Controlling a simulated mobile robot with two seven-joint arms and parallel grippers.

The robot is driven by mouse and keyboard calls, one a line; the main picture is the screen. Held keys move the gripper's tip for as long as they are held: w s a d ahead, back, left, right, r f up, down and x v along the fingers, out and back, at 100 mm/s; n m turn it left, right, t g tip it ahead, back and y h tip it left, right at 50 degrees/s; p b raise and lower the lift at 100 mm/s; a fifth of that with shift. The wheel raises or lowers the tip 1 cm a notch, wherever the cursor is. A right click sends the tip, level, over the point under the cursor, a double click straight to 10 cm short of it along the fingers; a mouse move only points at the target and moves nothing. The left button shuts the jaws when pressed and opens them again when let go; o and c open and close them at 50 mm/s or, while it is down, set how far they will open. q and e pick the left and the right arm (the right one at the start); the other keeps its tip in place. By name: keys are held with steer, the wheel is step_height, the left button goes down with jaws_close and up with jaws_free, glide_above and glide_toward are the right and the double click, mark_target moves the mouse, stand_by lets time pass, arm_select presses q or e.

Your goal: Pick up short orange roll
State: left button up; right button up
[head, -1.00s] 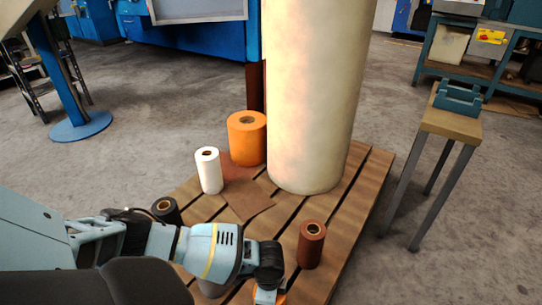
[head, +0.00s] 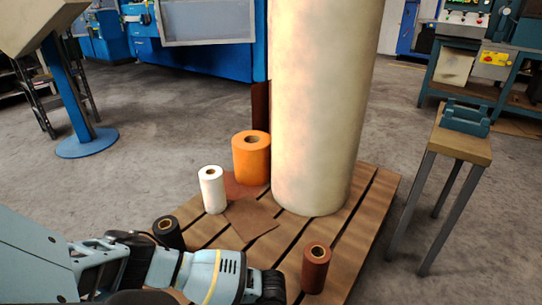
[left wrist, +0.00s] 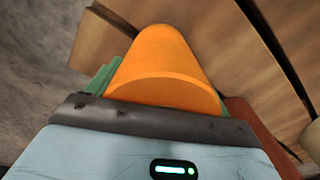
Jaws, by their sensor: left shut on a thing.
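The short orange roll (left wrist: 162,70) fills the middle of the left wrist view, in the jaws of my left gripper (left wrist: 160,98). The gripper is shut on it. Part of a green finger shows at the roll's left side. I cannot tell whether the roll is clear of the pallet. A larger orange roll (head: 251,160) stands upright at the back of the pallet. My right gripper is not in view.
The wooden pallet (head: 345,235) also bears a white roll (head: 212,190), a black roll (head: 168,232), a reddish-brown roll (head: 316,269) and a big cream roll (head: 322,110). A flat brown sheet (head: 250,218) lies between them. A small stand (head: 460,145) is at right.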

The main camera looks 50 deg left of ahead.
arm_select(q)
steer(key=s+d+r+p, duration=0.5)
steer(key=s+d+p, duration=0.2)
steer(key=d, duration=0.6)
steer(key=shift+s+p, duration=0.35)
steer(key=shift+s, duration=0.8)
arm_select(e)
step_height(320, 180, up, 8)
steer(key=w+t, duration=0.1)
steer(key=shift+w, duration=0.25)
